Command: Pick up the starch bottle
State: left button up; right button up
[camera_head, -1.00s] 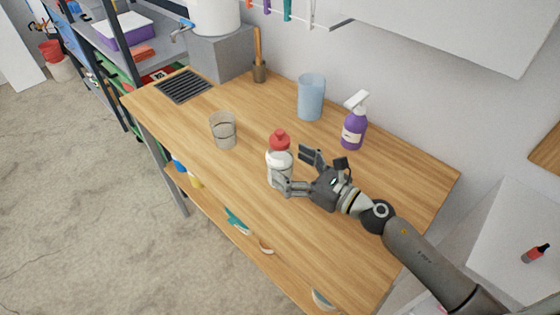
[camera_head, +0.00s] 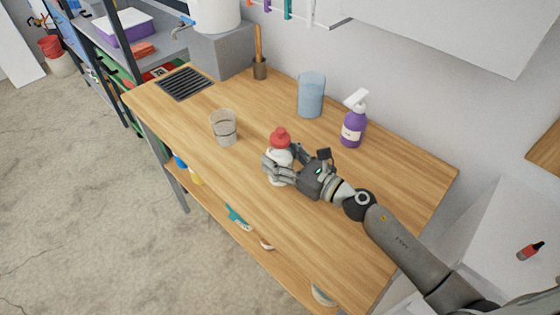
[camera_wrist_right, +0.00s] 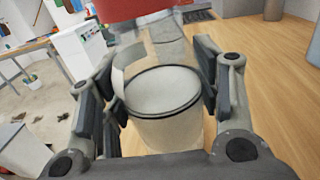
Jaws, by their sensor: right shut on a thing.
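The starch bottle, a clear bottle with white contents and a red cap (camera_head: 280,138), stands upright on the wooden table. My right gripper (camera_head: 278,162) is shut around its body, with fingers on both sides below the cap. In the right wrist view the bottle (camera_wrist_right: 165,95) is between the two finger pads, with the red cap cut off at the top edge. The fingers hide much of its lower body in the head view, so I cannot tell whether its base touches the table. My left gripper is not in view.
On the table (camera_head: 230,180) stand a clear glass (camera_head: 224,128) left of the bottle, a blue tumbler (camera_head: 311,95) behind, and a purple spray bottle (camera_head: 353,122) at the back right. The front of the tabletop is clear.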

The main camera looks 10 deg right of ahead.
aim_at(285, 149)
jog(key=shift+r, duration=0.2)
jog(key=shift+c, duration=0.2)
jog(key=shift+r, duration=0.2)
jog(key=r+p, duration=0.1)
jog(key=r, duration=0.1)
jog(key=r+p, duration=0.1)
jog(key=r, duration=0.1)
jog(key=shift+s+a, duration=0.1)
jog(key=shift+s, duration=0.3)
jog(key=s+a+r+p, duration=0.2)
jog(key=s+r+p, duration=0.4)
jog(key=s, duration=0.7)
notch_tip(285, 149, up, 2)
jog(key=shift+a+r+p, duration=0.15)
jog(key=shift+a+p, duration=0.15)
